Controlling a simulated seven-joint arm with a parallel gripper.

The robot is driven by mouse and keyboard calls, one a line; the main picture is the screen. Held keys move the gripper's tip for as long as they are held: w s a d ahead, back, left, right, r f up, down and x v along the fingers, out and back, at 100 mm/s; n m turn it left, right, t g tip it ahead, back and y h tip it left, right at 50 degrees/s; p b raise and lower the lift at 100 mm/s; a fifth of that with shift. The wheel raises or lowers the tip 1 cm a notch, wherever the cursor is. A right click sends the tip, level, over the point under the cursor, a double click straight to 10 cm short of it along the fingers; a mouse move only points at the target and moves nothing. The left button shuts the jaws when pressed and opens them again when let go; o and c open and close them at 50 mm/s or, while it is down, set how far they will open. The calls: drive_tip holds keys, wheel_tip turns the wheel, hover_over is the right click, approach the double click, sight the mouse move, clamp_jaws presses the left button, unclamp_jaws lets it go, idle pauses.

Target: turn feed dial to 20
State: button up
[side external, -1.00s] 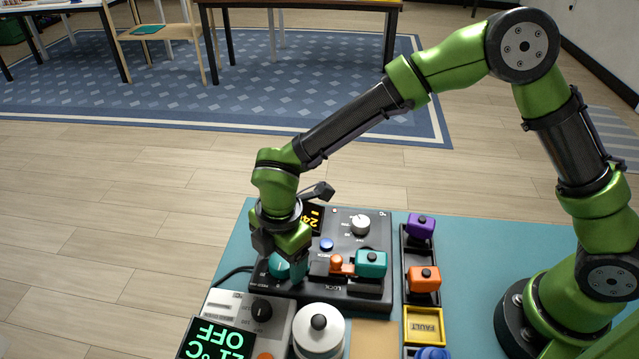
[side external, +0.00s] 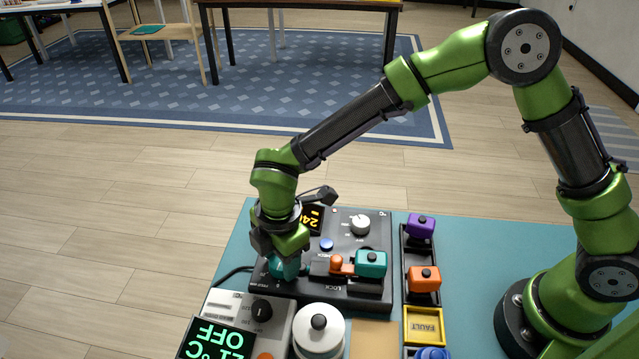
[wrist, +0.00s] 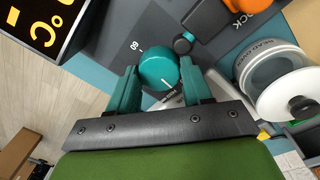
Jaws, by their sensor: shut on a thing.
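The teal dial (side external: 283,270) is at the near left corner of the black control panel (side external: 350,290). My gripper (side external: 284,262) is over it, pointing down, and partly covers it in the side view. In the wrist view the round teal dial (wrist: 158,72) has a pale pointer line on its top. The two teal fingers of my gripper (wrist: 157,88) stand on either side of it, shut on it. A scale mark, seemingly 60, is printed beside the dial; most of the scale is hidden. The panel's orange display (side external: 312,217) is partly hidden by my wrist.
The panel also has a white knob (side external: 361,225), a blue button (side external: 327,244) and an orange slider piece beside a teal block (side external: 371,263). A white lidded pot (side external: 319,330) and a grey unit with a black knob (side external: 262,310) stand close in front.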

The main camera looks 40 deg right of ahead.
sight(278, 267)
drive_tip(key=m, duration=0.5)
drive_tip(key=shift+a, duration=0.1)
drive_tip(key=m, duration=0.5)
drive_tip(key=shift+w+h, duration=0.1)
drive_tip(key=shift+h, duration=0.2)
drive_tip(key=shift+m, duration=0.3)
drive_tip(key=o, duration=1)
drive_tip(key=shift+o, duration=0.2)
drive_tip(key=shift+r, duration=0.1)
wheel_tip(278, 267, up, 17)
drive_tip(key=shift+s+a, duration=0.45)
